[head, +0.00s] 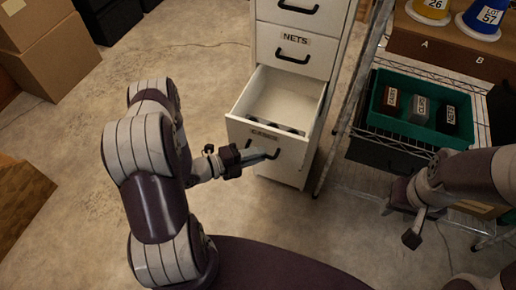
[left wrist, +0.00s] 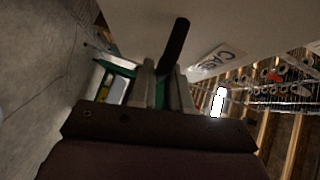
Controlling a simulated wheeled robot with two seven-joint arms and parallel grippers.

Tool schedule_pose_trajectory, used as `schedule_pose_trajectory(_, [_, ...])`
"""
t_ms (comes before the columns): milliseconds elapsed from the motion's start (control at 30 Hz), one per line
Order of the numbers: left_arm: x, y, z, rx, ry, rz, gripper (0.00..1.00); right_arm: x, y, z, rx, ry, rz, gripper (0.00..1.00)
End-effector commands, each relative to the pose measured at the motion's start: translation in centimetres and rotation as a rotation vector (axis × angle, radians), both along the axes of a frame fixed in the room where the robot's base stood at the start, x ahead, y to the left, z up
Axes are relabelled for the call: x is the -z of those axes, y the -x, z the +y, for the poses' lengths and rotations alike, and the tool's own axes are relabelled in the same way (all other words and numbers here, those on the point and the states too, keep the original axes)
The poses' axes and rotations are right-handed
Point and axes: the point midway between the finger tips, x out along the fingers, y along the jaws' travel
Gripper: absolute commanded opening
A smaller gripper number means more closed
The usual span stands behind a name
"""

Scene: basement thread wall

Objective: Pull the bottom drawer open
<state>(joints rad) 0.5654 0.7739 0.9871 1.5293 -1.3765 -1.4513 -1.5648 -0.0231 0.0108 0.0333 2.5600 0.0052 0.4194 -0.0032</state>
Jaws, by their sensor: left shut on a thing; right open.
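The white cabinet's bottom drawer (head: 240,125) stands pulled out toward me, with its inside showing and a few dark items near its front wall. Its dark handle (head: 275,154) is on the front panel, below a label; the handle also shows as a dark bar in the left wrist view (left wrist: 175,48). My left gripper (head: 264,153) is shut on this handle, and its fingers (left wrist: 163,88) lie on both sides of the bar in the left wrist view. My right gripper (head: 407,224) is open and empty, away from the cabinet at the right.
The closed drawer labelled NETS (head: 293,52) is above the open one. A wire shelf (head: 372,135) stands right of the cabinet, with a green tray (head: 377,106) of labelled boxes. Cardboard boxes (head: 45,50) stand at the upper left. The floor left of the cabinet is clear.

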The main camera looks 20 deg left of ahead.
Motion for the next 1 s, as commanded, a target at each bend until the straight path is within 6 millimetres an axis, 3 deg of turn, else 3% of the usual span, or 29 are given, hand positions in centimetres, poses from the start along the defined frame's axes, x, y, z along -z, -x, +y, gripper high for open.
schedule_pose_trajectory(233, [0.0, 0.0, 0.0, -0.001, -0.001, -0.001, 0.00, 0.0, 0.0, 0.0, 0.000, 0.000, 0.000, 0.43])
schedule_pose_trajectory(267, [0.0, 0.0, 0.0, -0.001, -0.001, -0.001, 0.27, 0.0, 0.0, 0.0, 0.000, 0.000, 0.000, 0.43])
schedule_pose_trajectory(300, [0.0, 0.0, 0.0, -0.001, -0.001, -0.001, 0.38, 0.0, 0.0, 0.0, 0.000, 0.000, 0.000, 0.43])
schedule_pose_trajectory(667, [-0.1, 0.2, 0.4, -0.003, -0.001, 0.000, 0.38, 0.0, 0.0, 0.0, 0.000, 0.000, 0.000, 0.43])
schedule_pose_trajectory(1000, [-1.1, 5.3, 6.1, -0.009, -0.001, 0.000, 0.38, 0.0, 0.0, 0.0, 0.000, 0.000, 0.000, 0.43])
